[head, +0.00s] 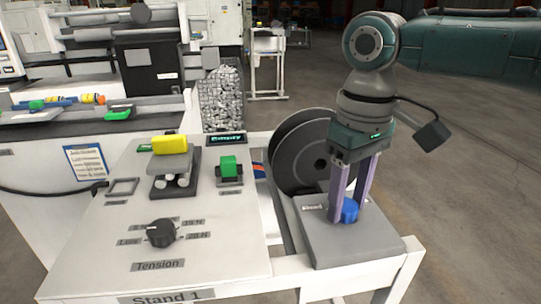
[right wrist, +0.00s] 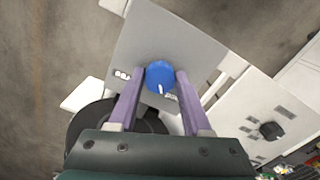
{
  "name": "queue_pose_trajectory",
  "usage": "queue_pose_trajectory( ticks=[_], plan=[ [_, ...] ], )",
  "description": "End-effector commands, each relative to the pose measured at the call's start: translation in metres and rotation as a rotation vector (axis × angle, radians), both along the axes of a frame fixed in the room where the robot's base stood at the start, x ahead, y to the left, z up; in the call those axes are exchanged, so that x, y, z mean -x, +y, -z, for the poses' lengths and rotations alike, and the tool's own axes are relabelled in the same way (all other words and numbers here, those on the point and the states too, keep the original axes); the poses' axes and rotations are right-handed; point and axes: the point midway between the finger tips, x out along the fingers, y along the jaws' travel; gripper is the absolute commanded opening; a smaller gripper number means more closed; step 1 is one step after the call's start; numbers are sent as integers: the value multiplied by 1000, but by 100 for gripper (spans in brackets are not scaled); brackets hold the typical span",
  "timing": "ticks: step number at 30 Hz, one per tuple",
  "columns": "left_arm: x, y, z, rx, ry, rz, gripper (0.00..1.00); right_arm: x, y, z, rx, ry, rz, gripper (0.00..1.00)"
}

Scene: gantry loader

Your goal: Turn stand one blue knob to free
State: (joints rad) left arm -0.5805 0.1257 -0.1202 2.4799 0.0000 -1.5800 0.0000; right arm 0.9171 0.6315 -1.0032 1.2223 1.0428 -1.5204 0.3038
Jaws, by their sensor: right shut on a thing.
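The blue knob (head: 350,211) sits on the grey block (head: 362,245) at the right end of stand one. My right gripper (head: 348,212) comes down on it from above and is shut on it, one purple finger on each side. In the right wrist view the blue knob (right wrist: 159,74) shows between the fingertips of the gripper (right wrist: 160,76). A white pointer mark on the knob faces toward the gripper body. A small label (head: 312,207) lies beside the knob; its words are not readable. My left gripper is not in view.
A dark reel (head: 300,155) stands right behind the grey block. The white Stand 1 panel (head: 205,240) on the left carries a black Tension knob (head: 161,232), a green switch (head: 228,167) and a yellow-topped part (head: 170,145). Open floor lies to the right.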

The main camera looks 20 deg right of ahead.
Motion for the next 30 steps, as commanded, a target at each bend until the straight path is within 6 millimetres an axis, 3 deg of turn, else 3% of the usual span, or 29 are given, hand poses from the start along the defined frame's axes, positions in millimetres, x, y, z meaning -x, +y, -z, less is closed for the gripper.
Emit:
queue_pose_trajectory(
  ticks=[1, 12, 30],
  plan=[
    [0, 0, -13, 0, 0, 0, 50, 1, 1, -6, -1, 3, 41, 0],
    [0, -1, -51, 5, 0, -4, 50, 1, 2, -5, -1, 2, 391, 0],
    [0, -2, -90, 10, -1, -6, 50, 0, 2, -3, 0, 2, 960, 0]
  ],
)
